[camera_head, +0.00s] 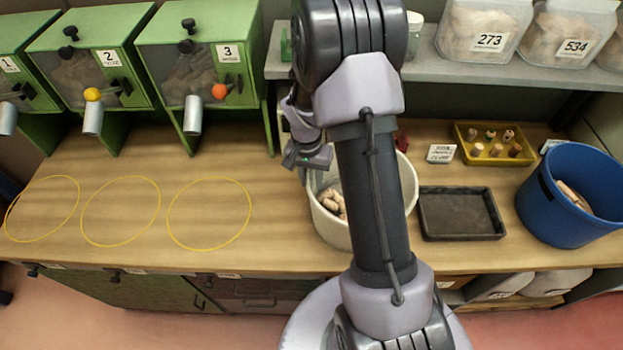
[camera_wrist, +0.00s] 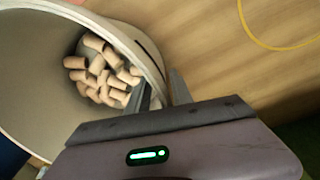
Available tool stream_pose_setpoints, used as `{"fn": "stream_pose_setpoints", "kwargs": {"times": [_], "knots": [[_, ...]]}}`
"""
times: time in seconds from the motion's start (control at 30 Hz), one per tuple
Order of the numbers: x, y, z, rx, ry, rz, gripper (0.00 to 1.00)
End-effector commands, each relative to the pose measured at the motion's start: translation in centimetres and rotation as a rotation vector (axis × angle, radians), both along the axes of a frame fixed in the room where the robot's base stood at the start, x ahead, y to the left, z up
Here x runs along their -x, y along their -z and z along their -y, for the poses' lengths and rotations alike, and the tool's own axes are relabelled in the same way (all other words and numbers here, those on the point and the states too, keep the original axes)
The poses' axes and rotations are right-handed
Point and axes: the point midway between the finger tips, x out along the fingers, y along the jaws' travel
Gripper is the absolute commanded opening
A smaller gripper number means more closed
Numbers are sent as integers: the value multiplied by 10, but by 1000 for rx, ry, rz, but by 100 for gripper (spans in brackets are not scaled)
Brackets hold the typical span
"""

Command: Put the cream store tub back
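The cream store tub (camera_head: 331,229) stands upright on the wooden counter, partly hidden behind my arm. Several pale cork stoppers lie in its bottom, and they also show in the wrist view (camera_wrist: 100,75). My gripper (camera_head: 312,163) is at the tub's left rim. In the wrist view my gripper (camera_wrist: 162,92) straddles the tub wall (camera_wrist: 150,62), one finger inside and one outside. The fingers look close against the wall, shut on it. The tub's base is partly hidden, so any small lift is hard to tell.
Three yellow rings (camera_head: 209,248) mark clear counter at left, below green dispensers (camera_head: 205,25). A dark tray (camera_head: 461,236), a yellow cork tray (camera_head: 463,155) and a blue bin (camera_head: 550,220) stand at right. A shelf (camera_head: 450,68) with labelled jars runs above.

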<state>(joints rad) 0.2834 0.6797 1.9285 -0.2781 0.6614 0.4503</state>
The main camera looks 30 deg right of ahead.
Motion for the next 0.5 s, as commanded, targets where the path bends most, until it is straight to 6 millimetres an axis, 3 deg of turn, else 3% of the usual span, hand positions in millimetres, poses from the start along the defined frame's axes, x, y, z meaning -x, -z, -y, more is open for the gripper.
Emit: {"fn": "stream_pose_setpoints", "kwargs": {"times": [0.13,0.23,0.5], "knots": [[0,-1,0,0,0,0,27],[-1,-14,0,1,1,2,27],[-5,-89,-4,2,0,4,27]]}}
